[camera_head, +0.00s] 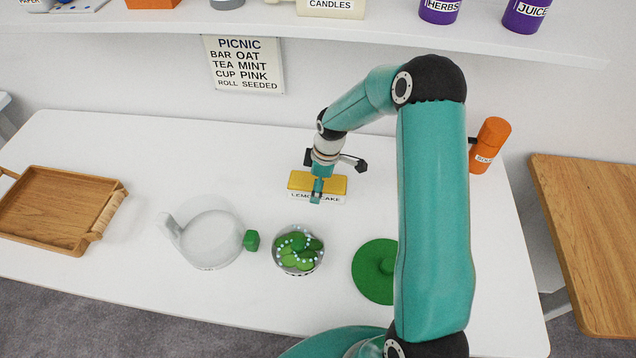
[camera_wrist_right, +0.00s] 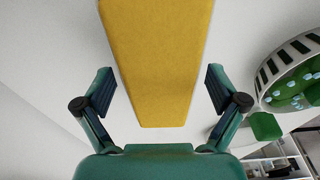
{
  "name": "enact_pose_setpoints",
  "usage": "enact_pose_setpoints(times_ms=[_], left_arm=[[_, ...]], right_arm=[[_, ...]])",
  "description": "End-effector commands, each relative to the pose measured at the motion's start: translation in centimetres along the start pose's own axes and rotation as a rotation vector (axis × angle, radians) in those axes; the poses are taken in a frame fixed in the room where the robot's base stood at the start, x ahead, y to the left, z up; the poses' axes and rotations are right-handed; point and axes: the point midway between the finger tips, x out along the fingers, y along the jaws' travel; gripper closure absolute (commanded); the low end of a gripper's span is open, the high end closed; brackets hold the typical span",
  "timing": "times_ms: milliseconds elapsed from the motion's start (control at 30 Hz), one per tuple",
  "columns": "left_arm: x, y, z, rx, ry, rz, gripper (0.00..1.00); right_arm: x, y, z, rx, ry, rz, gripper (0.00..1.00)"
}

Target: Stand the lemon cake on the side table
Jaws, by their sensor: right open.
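The lemon cake (camera_head: 333,183) is a yellow block with a white "LEMON CAKE" label, lying on the white table. My right gripper (camera_head: 318,188) is right over it, pointing down, and hides part of its top and label. In the right wrist view the yellow cake (camera_wrist_right: 157,60) runs between the two spread fingers of the gripper (camera_wrist_right: 160,92), with a gap on each side. The fingers are open and hold nothing. A wooden side table (camera_head: 590,240) stands at the right, its visible top bare. My left gripper is not in view.
A wooden tray (camera_head: 50,205) is at left. An orange bottle (camera_head: 492,145) stands near the right edge. A shelf (camera_head: 400,35) overhangs behind.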

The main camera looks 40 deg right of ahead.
Motion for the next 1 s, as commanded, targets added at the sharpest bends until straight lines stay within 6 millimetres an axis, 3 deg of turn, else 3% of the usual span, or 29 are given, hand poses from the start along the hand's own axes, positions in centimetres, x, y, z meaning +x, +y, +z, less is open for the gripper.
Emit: enact_pose_setpoints(times_ms=[300,500,700,1000], left_arm=[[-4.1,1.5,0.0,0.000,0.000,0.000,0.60],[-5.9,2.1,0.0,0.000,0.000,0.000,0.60],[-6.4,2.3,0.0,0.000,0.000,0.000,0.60],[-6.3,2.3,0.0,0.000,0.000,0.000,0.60]], right_arm=[[-6.8,0.1,-0.1,0.001,0.001,0.002,0.05],[-10.0,0.0,-0.1,0.000,0.000,0.001,0.05],[-11.2,0.0,0.0,0.000,0.000,-0.001,0.05],[-11.2,0.0,0.0,0.000,0.000,0.000,0.05]])
